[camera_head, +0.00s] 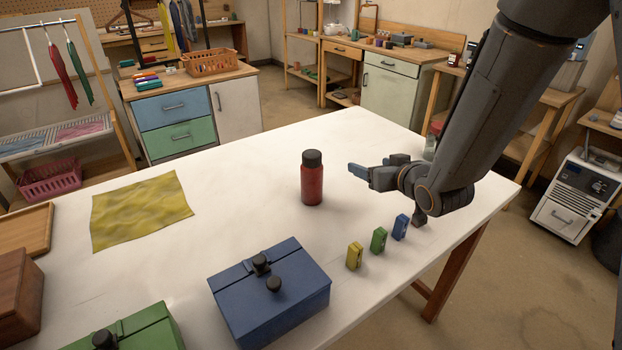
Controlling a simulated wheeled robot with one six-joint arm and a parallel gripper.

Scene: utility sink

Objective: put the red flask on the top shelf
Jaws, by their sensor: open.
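The red flask (312,184) with a black cap stands upright on the white table, near its middle. My gripper (368,168) is open and empty, just right of the flask and apart from it, with its fingers pointing left. One finger is partly hidden behind the other. A wooden shelf unit (303,38) with more than one level stands at the back of the room; I cannot tell whether its top is the task's top shelf.
On the white table (240,215) lie a yellow cloth (140,210), a blue lidded box (270,300), a green box (135,330) and small yellow (354,256), green (379,240) and blue (400,228) blocks. The table around the flask's left is clear.

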